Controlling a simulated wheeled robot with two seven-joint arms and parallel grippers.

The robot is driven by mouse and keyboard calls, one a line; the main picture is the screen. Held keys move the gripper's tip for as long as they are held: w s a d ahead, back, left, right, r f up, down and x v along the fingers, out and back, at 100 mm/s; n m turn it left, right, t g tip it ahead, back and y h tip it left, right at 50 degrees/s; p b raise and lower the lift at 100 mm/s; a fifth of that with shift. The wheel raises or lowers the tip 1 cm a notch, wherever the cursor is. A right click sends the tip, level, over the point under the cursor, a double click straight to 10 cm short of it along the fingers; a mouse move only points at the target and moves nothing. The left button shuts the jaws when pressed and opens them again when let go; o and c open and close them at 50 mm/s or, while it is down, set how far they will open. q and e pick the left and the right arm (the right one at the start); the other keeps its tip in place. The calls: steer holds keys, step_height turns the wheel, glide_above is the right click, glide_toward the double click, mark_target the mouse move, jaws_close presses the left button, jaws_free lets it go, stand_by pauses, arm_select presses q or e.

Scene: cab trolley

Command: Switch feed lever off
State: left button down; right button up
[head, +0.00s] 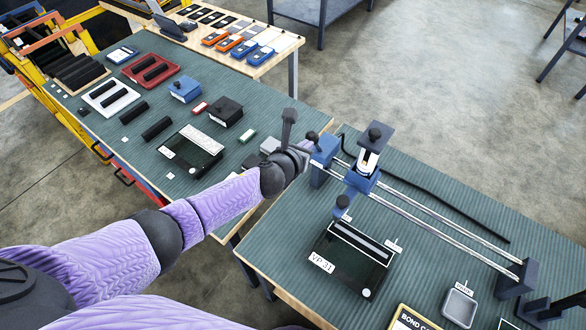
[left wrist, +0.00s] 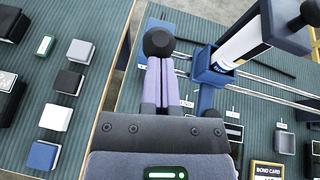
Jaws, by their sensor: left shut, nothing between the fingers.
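My left gripper (head: 304,148) is at the left end of the rail device, beside its blue end block (head: 325,149). Its purple fingers (left wrist: 160,84) are shut with nothing between them. A round black knob (head: 312,136), which looks like the top of the feed lever, is right at the fingertips. In the left wrist view the knob (left wrist: 158,43) is just beyond the fingertips; I cannot tell whether they touch. The lever's shaft is hidden behind the fingers, so its tilt is unclear. My right gripper is not in view.
A blue carriage (head: 362,181) with a white cylinder sits on the two rails (head: 440,215). A black cable (head: 430,190) runs behind them. A dark plate marked VP 31 (head: 345,268) lies in front. A second table (head: 130,145) with boxes stands left, across a gap.

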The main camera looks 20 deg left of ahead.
arm_select(q)
steer(key=shift+w+d+r+p, duration=0.2)
steer(key=shift+w+r, duration=0.1)
steer(key=shift+w, duration=0.2)
steer(key=shift+w+d+r+p, duration=0.15)
steer(key=shift+w+r, duration=0.15)
steer(key=shift+w, duration=0.15)
steer(key=shift+r, duration=0.1)
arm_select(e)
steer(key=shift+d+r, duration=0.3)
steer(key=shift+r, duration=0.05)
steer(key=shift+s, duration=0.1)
